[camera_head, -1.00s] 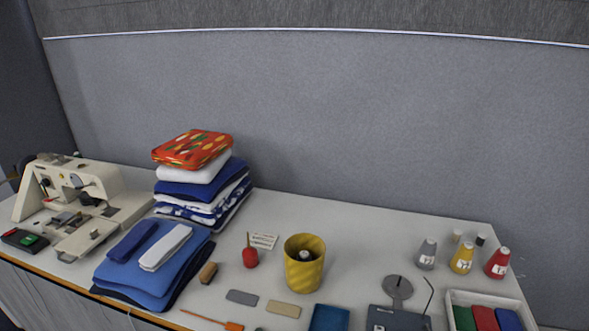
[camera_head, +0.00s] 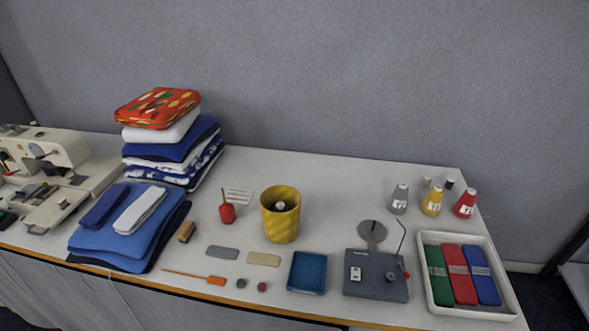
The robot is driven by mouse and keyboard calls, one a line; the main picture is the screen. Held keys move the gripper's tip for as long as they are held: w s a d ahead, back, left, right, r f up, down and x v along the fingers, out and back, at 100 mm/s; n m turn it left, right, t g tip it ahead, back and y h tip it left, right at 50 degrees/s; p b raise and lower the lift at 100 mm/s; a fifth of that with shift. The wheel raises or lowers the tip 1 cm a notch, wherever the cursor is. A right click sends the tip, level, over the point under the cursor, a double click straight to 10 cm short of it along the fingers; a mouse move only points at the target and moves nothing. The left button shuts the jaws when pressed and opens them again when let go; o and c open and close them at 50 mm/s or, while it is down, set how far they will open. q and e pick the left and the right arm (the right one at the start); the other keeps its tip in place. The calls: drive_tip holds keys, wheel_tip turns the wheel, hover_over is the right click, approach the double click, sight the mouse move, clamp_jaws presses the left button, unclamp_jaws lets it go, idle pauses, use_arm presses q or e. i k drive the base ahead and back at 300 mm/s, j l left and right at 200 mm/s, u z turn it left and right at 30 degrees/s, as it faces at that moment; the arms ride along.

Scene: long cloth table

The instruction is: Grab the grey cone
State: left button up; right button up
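The grey cone (camera_head: 399,199) stands upright near the back right of the table (camera_head: 330,180). It has a white label on its front. A yellow cone (camera_head: 431,202) stands just to its right, and a red cone (camera_head: 466,204) stands further right. The three form a row with small gaps between them. Neither of my grippers shows in the head view.
In front of the cones are a dark winder device (camera_head: 376,275) with a thin upright rod and a white tray (camera_head: 427,296) of folded cloths. A yellow bin (camera_head: 280,215) stands mid-table. Two small spools (camera_head: 449,183) stand behind the cones. The table is clear left of the grey cone.

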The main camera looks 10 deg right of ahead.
sight(396, 204)
drive_tip(key=z, duration=0.9)
